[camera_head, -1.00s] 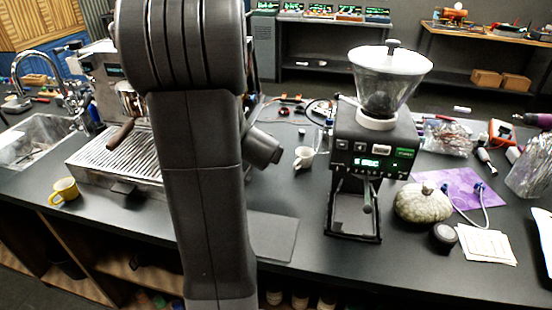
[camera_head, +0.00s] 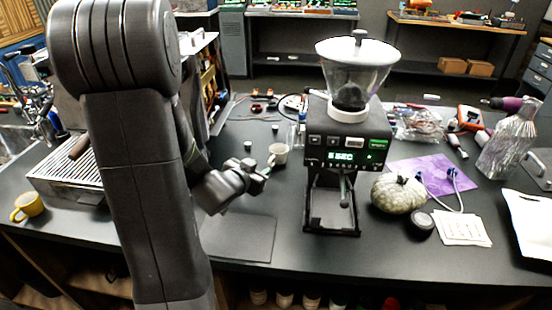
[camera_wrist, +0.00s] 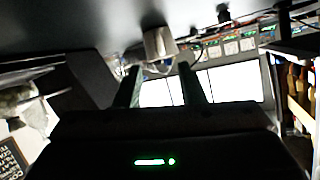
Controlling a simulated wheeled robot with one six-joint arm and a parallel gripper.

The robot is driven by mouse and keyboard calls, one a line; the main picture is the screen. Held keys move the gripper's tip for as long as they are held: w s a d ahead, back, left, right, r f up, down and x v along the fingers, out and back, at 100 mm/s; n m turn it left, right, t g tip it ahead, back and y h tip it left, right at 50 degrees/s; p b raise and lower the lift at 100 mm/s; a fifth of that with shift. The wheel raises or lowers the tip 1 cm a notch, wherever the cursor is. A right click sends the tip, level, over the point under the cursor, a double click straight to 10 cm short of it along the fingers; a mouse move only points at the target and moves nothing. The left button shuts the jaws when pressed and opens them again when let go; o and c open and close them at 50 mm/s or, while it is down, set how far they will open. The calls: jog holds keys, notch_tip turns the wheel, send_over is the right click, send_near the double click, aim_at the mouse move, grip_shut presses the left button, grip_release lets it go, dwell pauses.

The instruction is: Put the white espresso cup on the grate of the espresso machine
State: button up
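The white espresso cup (camera_head: 279,153) stands on the dark counter, left of the grinder. In the wrist view the cup (camera_wrist: 158,42) lies beyond my fingertips, and that picture is turned over. My gripper (camera_head: 268,166) is just in front of the cup in the head view. In the wrist view my gripper (camera_wrist: 160,80) has its two fingers apart with nothing between them. I cannot tell whether a finger touches the cup. The grate (camera_head: 62,182) of the espresso machine (camera_head: 68,112) is at the left; my arm hides much of the machine.
The grinder (camera_head: 345,150) stands close right of the cup. A dark mat (camera_head: 240,238) lies in front of my gripper. A yellow cup (camera_head: 28,206) stands at the left front. A pumpkin (camera_head: 398,194) and a purple cloth (camera_head: 434,172) are on the right.

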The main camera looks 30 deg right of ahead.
aim_at(270, 160)
jog(key=shift+r+p+x, duration=0.15)
jog(key=shift+p+x, duration=0.1)
jog(key=shift+x, duration=1.8)
jog(key=shift+r+p+x, duration=0.1)
jog(key=shift+p+x, duration=0.15)
jog(key=shift+x, duration=1.75)
jog(key=shift+d, duration=0.1)
jog(key=shift+c, duration=0.5)
grip_shut()
